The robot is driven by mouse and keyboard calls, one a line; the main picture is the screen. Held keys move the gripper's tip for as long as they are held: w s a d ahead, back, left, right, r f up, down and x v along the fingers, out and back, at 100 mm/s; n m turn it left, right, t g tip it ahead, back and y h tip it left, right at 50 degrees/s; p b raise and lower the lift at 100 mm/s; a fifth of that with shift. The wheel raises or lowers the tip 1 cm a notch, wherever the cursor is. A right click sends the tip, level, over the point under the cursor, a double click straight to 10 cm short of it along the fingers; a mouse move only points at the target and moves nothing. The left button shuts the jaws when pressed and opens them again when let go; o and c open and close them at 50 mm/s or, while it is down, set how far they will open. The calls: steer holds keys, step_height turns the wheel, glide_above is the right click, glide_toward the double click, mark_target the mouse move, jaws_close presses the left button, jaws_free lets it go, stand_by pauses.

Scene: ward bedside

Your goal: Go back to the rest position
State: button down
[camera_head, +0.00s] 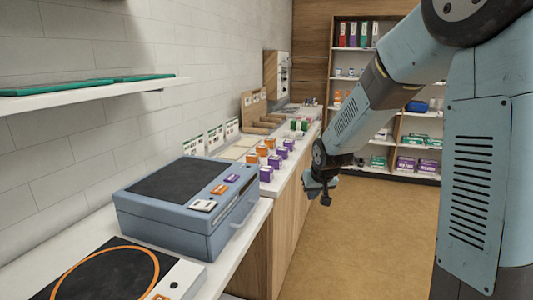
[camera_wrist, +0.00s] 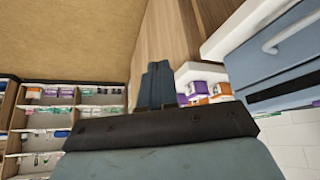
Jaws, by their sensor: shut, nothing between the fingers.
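My gripper (camera_head: 322,190) hangs at the end of my blue-grey arm, right of the counter's front edge and over the tan floor in the head view. It points away from the counter items and touches nothing that I can see. In the wrist view my gripper (camera_wrist: 157,85) shows as two blue-grey fingers side by side, shut with nothing between them. The wooden counter front is behind the fingers there.
A blue-grey case (camera_head: 188,200) with a handle stands on the near white counter, left of my gripper. Several orange and purple boxes (camera_head: 276,161) line the farther counter. Shelves (camera_head: 408,155) stand at the back. The floor (camera_head: 370,230) between is clear.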

steer(key=s+d+r+m+h, duration=0.1)
steer(key=s+d+r, duration=0.2)
steer(key=s+r, duration=0.35)
steer(key=s+d+r, duration=0.3)
steer(key=s+r, duration=0.2)
steer(key=s, duration=0.2)
steer(key=s+d+r, duration=0.1)
steer(key=s+r, duration=0.1)
steer(key=s, duration=0.7)
steer(key=s+d+r+m, duration=0.1)
steer(key=s+r, duration=0.1)
steer(key=s, duration=0.7)
steer(key=shift+s+d+g, duration=0.15)
steer(key=shift+d+g, duration=0.15)
steer(key=shift+d, duration=0.1)
